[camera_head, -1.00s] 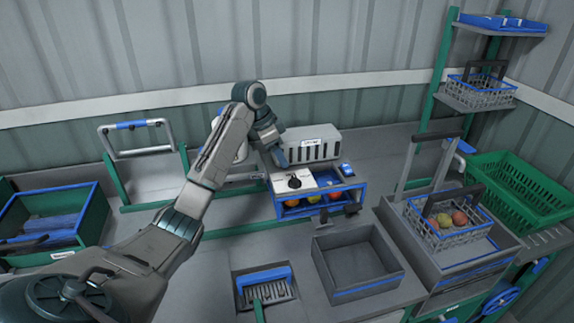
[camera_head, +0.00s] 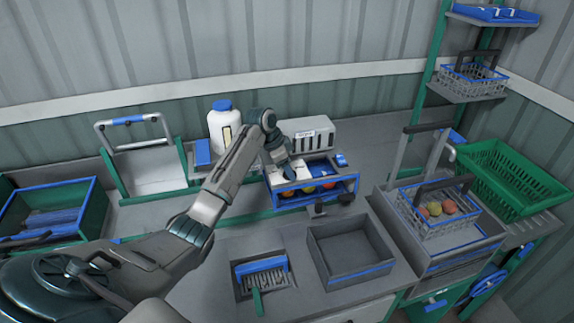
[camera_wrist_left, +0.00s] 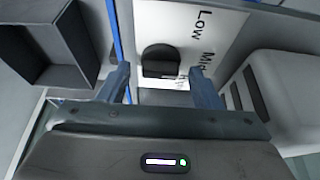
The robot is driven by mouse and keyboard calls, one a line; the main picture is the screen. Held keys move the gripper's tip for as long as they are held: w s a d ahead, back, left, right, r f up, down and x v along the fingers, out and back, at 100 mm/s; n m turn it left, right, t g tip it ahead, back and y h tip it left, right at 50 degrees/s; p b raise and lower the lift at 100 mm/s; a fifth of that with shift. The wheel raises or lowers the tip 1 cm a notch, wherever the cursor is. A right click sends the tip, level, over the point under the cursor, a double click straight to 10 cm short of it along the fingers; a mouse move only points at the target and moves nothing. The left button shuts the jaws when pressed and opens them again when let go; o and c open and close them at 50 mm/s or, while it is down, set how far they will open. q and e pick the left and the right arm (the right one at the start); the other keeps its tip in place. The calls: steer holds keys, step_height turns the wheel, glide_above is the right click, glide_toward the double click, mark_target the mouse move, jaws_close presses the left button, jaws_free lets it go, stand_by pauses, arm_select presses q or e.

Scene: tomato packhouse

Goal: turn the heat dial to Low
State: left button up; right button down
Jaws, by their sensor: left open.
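The heat dial (camera_wrist_left: 160,61) is a black knob on a white panel (camera_wrist_left: 215,25) marked "Low" and "Mid" in the left wrist view. My left gripper (camera_wrist_left: 160,78) is open, with one blue-grey finger on each side of the dial's near part; I cannot tell whether they touch it. In the head view my left gripper (camera_head: 287,170) is over the white panel on top of the blue-framed unit (camera_head: 330,190) and hides the dial. Which mark the dial points to is unclear. My right gripper is not seen.
A grey slotted box (camera_head: 311,135) stands just behind the unit. A white bottle with a blue cap (camera_head: 222,130) is to its left. An open grey bin (camera_head: 350,250) lies in front, and a wire basket (camera_head: 440,210) with produce is to the right.

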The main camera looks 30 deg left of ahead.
arm_select(q)
steer(key=c, duration=0.8)
steer(key=shift+c, duration=0.9)
steer(key=shift+r+n+p, duration=0.2)
steer(key=shift+n+p, duration=0.4)
steer(key=shift+p, duration=0.15)
steer(key=n+t+y+p, duration=0.1)
steer(key=n+p, duration=0.2)
steer(key=shift+s+d, duration=0.1)
steer(key=shift+d, duration=0.05)
steer(key=shift+d+n+y+p, duration=0.1)
steer(key=shift+n+y+p, duration=0.35)
steer(key=shift+n, duration=0.55)
steer(key=shift+d+f+n+y, duration=0.1)
steer(key=shift+n+y, duration=0.45)
steer(key=shift+n, duration=0.65)
steer(key=n+y, duration=0.1)
steer(key=n, duration=0.2)
steer(key=shift+d, duration=0.1)
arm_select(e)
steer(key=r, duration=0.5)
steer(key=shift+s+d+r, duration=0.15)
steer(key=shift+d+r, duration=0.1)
arm_select(q)
steer(key=shift+n, duration=0.3)
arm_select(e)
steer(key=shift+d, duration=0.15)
